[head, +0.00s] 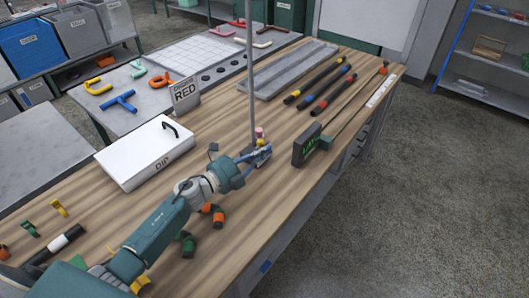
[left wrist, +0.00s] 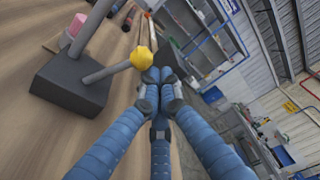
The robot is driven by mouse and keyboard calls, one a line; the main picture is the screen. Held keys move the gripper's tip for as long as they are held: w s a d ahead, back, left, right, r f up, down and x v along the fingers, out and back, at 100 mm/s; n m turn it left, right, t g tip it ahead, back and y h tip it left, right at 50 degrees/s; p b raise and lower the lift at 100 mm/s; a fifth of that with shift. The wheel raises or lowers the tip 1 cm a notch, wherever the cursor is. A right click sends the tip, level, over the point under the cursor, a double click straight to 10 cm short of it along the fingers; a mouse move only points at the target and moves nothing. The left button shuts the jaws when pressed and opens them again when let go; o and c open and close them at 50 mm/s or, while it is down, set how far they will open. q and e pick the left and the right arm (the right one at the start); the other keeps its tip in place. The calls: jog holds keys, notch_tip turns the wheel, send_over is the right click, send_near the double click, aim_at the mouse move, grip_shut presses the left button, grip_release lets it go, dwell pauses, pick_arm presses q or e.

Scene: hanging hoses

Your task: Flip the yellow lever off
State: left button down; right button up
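The yellow lever shows in the left wrist view as a grey rod with a round yellow knob (left wrist: 141,58), set on a dark grey box-shaped base (left wrist: 72,88). The rod leans to the right from the base. In the head view the yellow knob (head: 261,141) is small, just by my left gripper (head: 264,153). My left gripper's blue ridged fingers also show in the left wrist view (left wrist: 159,77), with the tips together and nothing seen between them. The tips are close beside the knob; I cannot tell whether they touch. My right gripper is not in view.
A tall grey pole (head: 250,70) rises beside the lever. A pink cap (left wrist: 77,24) stands by the base. A white DIP box (head: 145,152) is to the left. Dark hoses (head: 328,90) lie behind.

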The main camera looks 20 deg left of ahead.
pick_arm(q)
jog(key=shift+w+a+r+n, duration=0.1)
jog(key=shift+a+r+n, duration=0.2)
jog(key=shift+n, duration=0.1)
jog(key=a+n, duration=0.1)
jog(key=w+a+r+n, duration=0.1)
jog(key=n, duration=0.1)
jog(key=shift+a+r+n+t+b, duration=0.1)
jog(key=shift+a+n+t+b, duration=0.2)
jog(key=shift+t+b, duration=0.1)
jog(key=a+n, duration=0.1)
jog(key=n, duration=0.1)
jog(key=shift+w+a+r+n+b, duration=0.2)
jog(key=shift+w+a+n+b, duration=0.1)
jog(key=shift+a+b, duration=0.1)
jog(key=shift+w+a+n+t+b, duration=0.25)
jog(key=shift+a+n, duration=0.3)
jog(key=shift+n, duration=0.25)
jog(key=shift+w+a+n+t+b, duration=0.15)
jog(key=shift+a+n+t+b, duration=0.1)
jog(key=shift+a+n, duration=0.45)
jog(key=shift+d, duration=0.1)
jog(key=shift+r, duration=0.15)
